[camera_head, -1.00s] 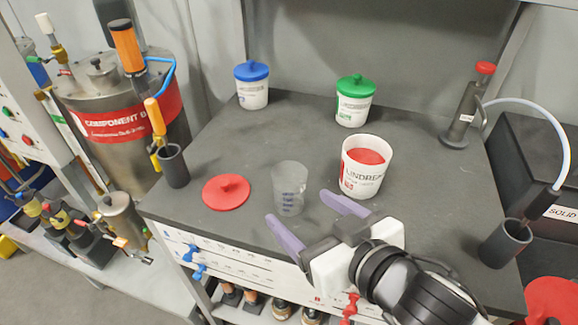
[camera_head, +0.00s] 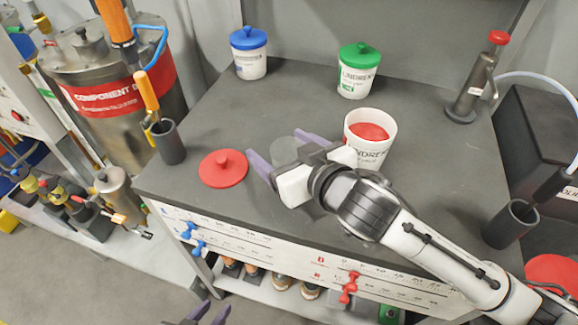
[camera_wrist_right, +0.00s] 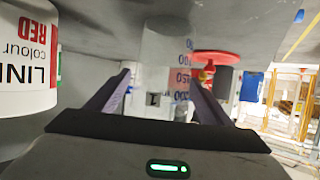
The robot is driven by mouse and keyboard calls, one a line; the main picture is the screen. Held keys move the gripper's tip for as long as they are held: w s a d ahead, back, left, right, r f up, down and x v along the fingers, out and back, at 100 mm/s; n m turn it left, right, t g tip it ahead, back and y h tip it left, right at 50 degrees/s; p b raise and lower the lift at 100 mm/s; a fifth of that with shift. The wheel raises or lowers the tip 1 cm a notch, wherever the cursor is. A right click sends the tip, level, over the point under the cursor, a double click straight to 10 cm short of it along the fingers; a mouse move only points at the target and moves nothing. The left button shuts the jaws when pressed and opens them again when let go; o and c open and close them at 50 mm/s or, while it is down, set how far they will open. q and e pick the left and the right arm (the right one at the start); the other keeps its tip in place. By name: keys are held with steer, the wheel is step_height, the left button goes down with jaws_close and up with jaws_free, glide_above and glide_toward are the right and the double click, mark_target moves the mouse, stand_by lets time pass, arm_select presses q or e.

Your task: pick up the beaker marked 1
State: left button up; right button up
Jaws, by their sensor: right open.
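The clear beaker (camera_head: 284,148) stands on the dark bench top, partly hidden by my right gripper (camera_head: 281,160). In the right wrist view the beaker (camera_wrist_right: 168,75) shows blue scale marks and a label with a "1". My right gripper is open, its purple fingers (camera_wrist_right: 160,95) apart on either side of the beaker; I cannot tell whether they touch it. My left gripper (camera_head: 208,310) shows only its fingertips at the bottom edge of the head view; they are apart, with nothing seen between them.
An open white tub of red material (camera_head: 378,155) stands close right of my right gripper; its red lid (camera_head: 223,168) lies to the left. Blue-lidded (camera_head: 249,62) and green-lidded (camera_head: 356,80) tubs stand behind. A dark holder (camera_head: 168,145) stands at the left edge.

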steer(key=shift+w+a+f, duration=0.1)
steer(key=shift+w+a, duration=0.05)
steer(key=shift+w, duration=0.1)
steer(key=c, duration=1.1)
